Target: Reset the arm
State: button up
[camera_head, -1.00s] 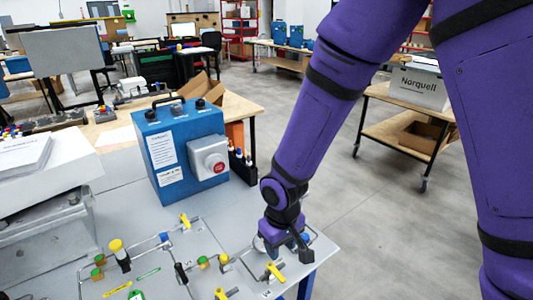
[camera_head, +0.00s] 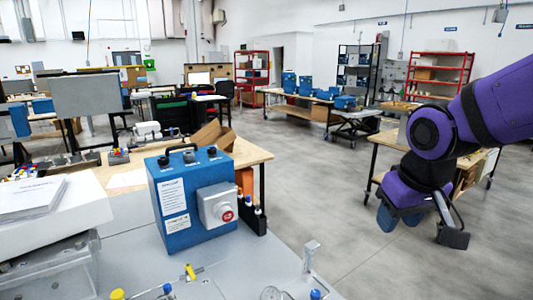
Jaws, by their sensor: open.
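My purple arm reaches in from the right edge of the head view. My gripper (camera_head: 387,218) hangs at its end over the open grey floor, to the right of the table and clear of it. Its blue fingertip shows at the lower left of the wrist. The gripper is open, with nothing seen between its fingers. A dark bracket sticks out at the right of the wrist.
A blue box with a red button (camera_head: 190,195) stands on the grey table (camera_head: 285,262). Fittings with yellow and blue caps show along the bottom edge. A wheeled wooden table (camera_head: 388,140) stands behind my arm. Grey floor (camera_head: 330,190) lies open between the tables.

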jog(key=s+d+r+m+t, duration=0.1)
jog(key=s+d+r+m, duration=0.1)
jog(key=s+d+r, duration=0.5)
jog(key=s, duration=0.3)
jog(key=shift+s+r+t, duration=0.15)
jog(key=shift+s+t, duration=0.05)
jog(key=shift+t, duration=0.2)
